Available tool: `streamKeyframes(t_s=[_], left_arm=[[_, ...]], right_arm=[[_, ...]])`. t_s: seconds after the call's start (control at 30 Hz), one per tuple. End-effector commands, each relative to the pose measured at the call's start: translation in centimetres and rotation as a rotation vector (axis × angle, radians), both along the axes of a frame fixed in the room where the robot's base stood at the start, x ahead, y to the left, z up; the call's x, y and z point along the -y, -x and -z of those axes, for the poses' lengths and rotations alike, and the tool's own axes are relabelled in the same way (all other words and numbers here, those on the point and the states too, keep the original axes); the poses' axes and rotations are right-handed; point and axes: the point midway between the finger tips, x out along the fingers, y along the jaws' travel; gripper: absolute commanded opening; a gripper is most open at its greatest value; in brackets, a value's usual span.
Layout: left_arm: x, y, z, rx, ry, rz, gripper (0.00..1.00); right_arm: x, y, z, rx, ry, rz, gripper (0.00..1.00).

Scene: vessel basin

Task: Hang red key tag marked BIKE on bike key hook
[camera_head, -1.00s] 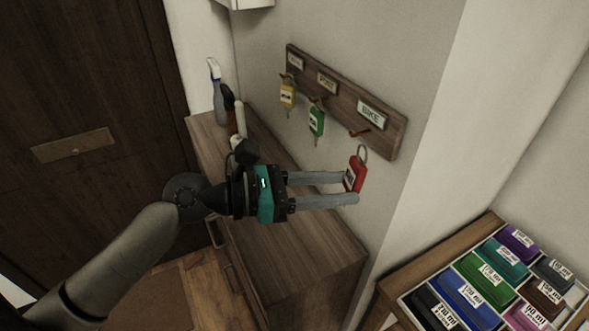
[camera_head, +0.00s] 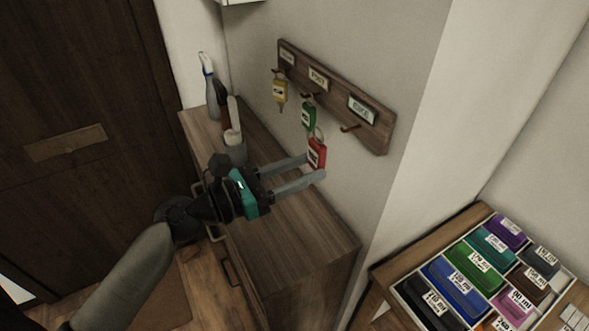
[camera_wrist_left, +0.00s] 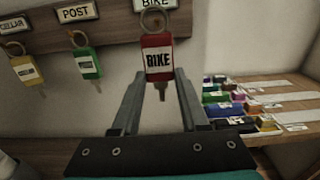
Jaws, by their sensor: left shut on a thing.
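My left gripper (camera_head: 314,165) is shut on the red key tag (camera_head: 317,153), with its ring at the top. The wrist view shows the tag (camera_wrist_left: 158,62) upright between the fingertips, its BIKE print facing that camera. In the head view the tag is left of and below the bike hook (camera_head: 350,128), just below the green tag (camera_head: 308,116). The bike hook is bare. My right gripper is not in view.
The wooden key rack (camera_head: 378,138) also holds a yellow tag (camera_head: 280,90) and the green tag on its other hooks. A wooden cabinet (camera_head: 290,240) with bottles stands below. A tray of coloured labelled boxes (camera_head: 461,290) is at the lower right.

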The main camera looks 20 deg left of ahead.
Motion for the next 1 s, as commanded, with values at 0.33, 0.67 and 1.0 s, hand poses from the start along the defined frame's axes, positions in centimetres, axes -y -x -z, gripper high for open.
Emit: streamKeyframes(t_s=[0.33, 0.67, 1.0], left_arm=[[1.3, -1.7, 0.1, 0.002, 0.001, 0.001, 0.0], [2.6, -3.3, 0.3, 0.001, 0.0, 0.002, 0.0], [3.7, -4.7, 1.0, -0.001, 0.001, 0.001, 0.0]], right_arm=[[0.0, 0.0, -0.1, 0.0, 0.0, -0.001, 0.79], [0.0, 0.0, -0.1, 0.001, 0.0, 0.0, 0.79], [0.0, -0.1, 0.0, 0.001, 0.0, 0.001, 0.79]])
